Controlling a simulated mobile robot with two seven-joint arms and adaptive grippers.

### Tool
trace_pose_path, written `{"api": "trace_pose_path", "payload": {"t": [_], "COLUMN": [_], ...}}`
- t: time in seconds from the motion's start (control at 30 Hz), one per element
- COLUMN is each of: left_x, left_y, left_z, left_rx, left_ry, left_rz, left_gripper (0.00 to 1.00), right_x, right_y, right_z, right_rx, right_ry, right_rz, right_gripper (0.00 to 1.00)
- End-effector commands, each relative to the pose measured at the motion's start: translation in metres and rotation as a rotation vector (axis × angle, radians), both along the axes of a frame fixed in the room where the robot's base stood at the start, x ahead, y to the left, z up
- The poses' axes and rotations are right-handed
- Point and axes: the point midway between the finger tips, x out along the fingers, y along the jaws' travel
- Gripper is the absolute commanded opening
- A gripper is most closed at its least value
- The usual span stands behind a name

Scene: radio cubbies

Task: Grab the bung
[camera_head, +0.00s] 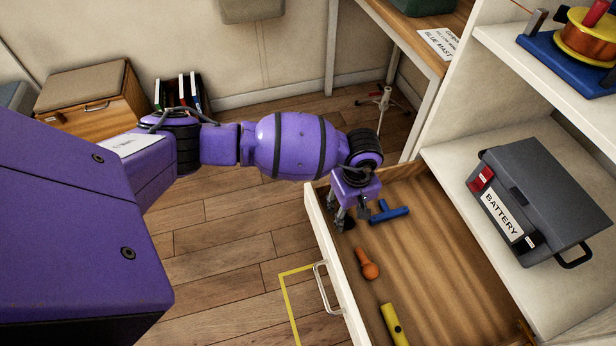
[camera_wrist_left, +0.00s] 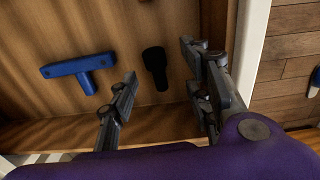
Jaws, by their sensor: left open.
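A black stopper-shaped piece (camera_wrist_left: 154,68), which looks like the bung, lies in the open drawer (camera_head: 440,245). It has a wider head and a narrower body. In the head view it shows only as a dark patch (camera_head: 346,225) under my left gripper (camera_head: 350,211), partly hidden by the fingers. My left gripper is open and points down into the drawer near its left wall. In the left wrist view the black piece appears between the spread fingers of my left gripper (camera_wrist_left: 158,64); I cannot tell whether they touch it. My right gripper is not in view.
A blue T-shaped piece (camera_head: 390,213) lies beside the gripper in the drawer. An orange bulb-ended piece (camera_head: 367,264) and a yellow tube (camera_head: 393,325) lie nearer. The drawer's right part is bare. A battery box (camera_head: 545,195) stands on the shelf to the right.

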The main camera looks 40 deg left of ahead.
Motion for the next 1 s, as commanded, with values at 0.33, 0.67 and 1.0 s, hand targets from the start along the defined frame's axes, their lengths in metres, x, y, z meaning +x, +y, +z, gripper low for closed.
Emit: {"api": "trace_pose_path", "payload": {"t": [0.33, 0.67, 1.0], "left_x": [0.009, 0.01, 0.01], "left_y": [0.0, 0.0, 0.0], "left_z": [-0.042, -0.042, -0.042], "left_rx": [-0.004, -0.004, -0.005], "left_ry": [-0.002, -0.004, -0.005], "left_rz": [0.001, 0.001, 0.001], "left_gripper": [0.45, 0.32, 0.0], "right_x": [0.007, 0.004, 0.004], "right_y": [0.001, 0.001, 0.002], "right_z": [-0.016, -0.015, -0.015], "right_rx": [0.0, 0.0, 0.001], "right_ry": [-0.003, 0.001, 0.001], "right_rz": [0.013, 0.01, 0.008], "right_gripper": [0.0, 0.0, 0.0]}}
